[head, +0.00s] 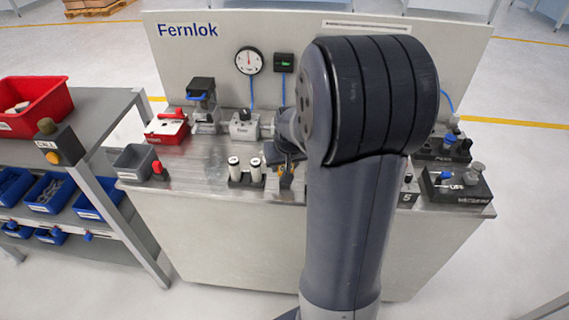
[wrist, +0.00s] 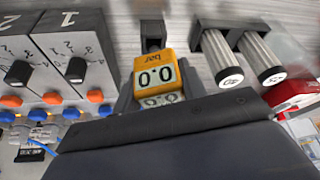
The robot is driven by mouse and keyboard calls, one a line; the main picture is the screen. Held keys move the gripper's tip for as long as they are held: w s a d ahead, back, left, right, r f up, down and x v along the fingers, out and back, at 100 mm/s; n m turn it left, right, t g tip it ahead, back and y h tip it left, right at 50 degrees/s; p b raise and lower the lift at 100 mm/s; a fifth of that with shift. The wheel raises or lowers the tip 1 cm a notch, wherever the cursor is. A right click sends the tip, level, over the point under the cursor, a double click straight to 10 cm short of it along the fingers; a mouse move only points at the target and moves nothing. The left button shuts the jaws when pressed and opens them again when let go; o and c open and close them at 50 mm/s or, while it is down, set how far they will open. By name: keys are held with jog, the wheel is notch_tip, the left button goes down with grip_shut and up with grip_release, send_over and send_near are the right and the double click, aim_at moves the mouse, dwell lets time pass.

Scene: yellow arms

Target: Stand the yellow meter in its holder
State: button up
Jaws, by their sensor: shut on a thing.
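The yellow meter (wrist: 156,72) shows in the wrist view with a 0.0 display facing the camera. My gripper (wrist: 158,92) is shut on it, with dark finger edges at both sides; the fingertips are mostly hidden. In the head view only a small yellow part of the meter (head: 286,181) shows below my gripper (head: 284,161), left of my arm. A dark upright block (wrist: 152,36) stands just beyond the meter in the wrist view. It may be the holder, but I cannot tell, nor whether the meter touches it.
Two white ribbed cylinders (head: 234,169) stand in a dark base close left of the meter. A grey valve block (head: 244,126) and a red box (head: 167,127) stand farther back. Numbered control boxes (wrist: 62,55) show in the wrist view. My arm hides the bench's right middle.

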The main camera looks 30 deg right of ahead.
jog(key=shift+f+b, duration=0.95)
jog(key=shift+f, duration=0.15)
dwell(0.4)
jog(key=o, duration=1.2)
jog(key=shift+c, duration=0.2)
jog(key=shift+r, duration=0.1)
notch_tip(320, 180, up, 9)
jog(key=p, duration=0.7)
